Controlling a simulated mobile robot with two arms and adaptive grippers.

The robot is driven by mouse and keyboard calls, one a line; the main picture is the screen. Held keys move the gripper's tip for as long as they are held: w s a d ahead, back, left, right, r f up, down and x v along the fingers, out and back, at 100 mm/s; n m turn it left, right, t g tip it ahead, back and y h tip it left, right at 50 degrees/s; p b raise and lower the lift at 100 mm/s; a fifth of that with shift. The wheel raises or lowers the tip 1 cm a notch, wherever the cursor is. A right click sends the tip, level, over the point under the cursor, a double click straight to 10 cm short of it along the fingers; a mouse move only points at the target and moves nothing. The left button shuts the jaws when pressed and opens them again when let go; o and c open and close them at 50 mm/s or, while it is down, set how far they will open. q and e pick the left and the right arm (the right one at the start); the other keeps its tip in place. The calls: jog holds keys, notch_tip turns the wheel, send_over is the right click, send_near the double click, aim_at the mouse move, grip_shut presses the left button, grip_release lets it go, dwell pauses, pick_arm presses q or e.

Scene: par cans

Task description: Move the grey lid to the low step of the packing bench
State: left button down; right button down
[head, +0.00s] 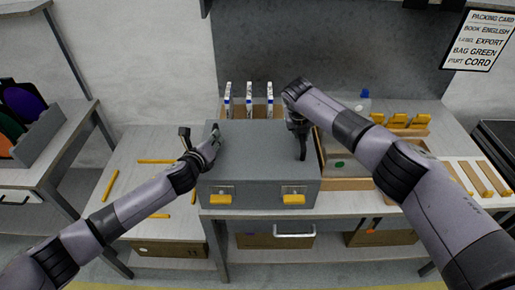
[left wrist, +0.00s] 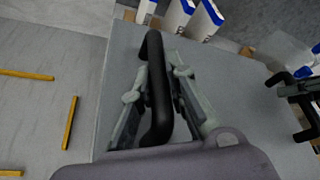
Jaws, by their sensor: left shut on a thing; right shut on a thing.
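The grey lid (head: 258,160) is a large box-like cover with yellow latches on its front. It sits at the left end of the bench's higher top. My left gripper (head: 212,146) is shut on a black handle at its left side; the left wrist view shows this handle (left wrist: 157,92) between the fingers.
White-and-blue boxes (head: 249,100) stand behind the lid. An open tray (head: 343,170) and yellow items (head: 408,122) are on its right. A rack with coloured discs (head: 25,115) stands at far left. Cartons (head: 275,240) sit on the lower shelf. The low step's middle looks clear.

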pick_arm(q)
jog(key=shift+r, duration=0.15)
pick_arm(e)
jog(key=shift+r, duration=0.25)
